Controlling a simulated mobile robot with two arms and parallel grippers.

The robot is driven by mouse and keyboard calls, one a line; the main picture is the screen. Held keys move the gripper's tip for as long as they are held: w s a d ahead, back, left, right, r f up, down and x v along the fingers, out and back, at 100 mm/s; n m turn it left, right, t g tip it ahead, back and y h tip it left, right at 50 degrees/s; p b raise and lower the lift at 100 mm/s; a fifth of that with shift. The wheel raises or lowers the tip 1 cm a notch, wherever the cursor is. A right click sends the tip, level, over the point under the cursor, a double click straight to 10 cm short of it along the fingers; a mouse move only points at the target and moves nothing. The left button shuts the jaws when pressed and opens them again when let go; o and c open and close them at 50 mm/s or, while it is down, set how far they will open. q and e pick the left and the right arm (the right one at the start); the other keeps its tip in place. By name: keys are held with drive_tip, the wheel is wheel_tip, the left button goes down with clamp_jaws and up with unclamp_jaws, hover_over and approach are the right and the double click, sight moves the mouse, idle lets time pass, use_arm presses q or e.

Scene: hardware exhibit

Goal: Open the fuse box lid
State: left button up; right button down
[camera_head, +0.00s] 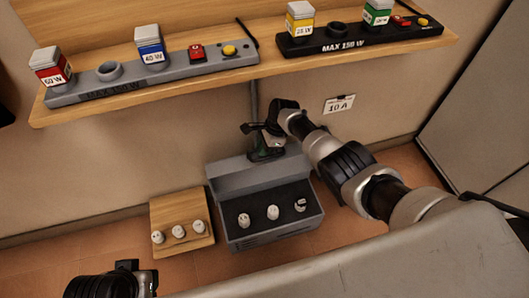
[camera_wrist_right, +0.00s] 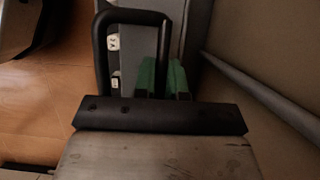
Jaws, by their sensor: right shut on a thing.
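The grey fuse box (camera_head: 275,238) stands low against the wall in the head view. Its lid (camera_head: 250,180) is raised at the back, so the dark inside with three white fuses (camera_head: 272,212) shows. My right gripper (camera_head: 266,148) is at the lid's upper edge, shut on the black lid handle. In the right wrist view, the green fingers (camera_wrist_right: 162,80) are around one side of a black loop (camera_wrist_right: 133,16), and white fuses show past it. My left gripper (camera_head: 140,277) is at the lower left, away from the box; its fingers are not clear.
A wooden block (camera_head: 183,250) with three white fuses sits left of the box. A wooden shelf (camera_head: 350,55) above carries two lamp bases with coloured blocks. A "10 A" sign (camera_head: 339,104) is on the wall. A grey panel (camera_head: 480,110) stands at right.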

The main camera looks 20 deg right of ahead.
drive_tip(key=shift+w, duration=0.15)
idle(0.4)
drive_tip(key=c, duration=1.2)
unclamp_jaws()
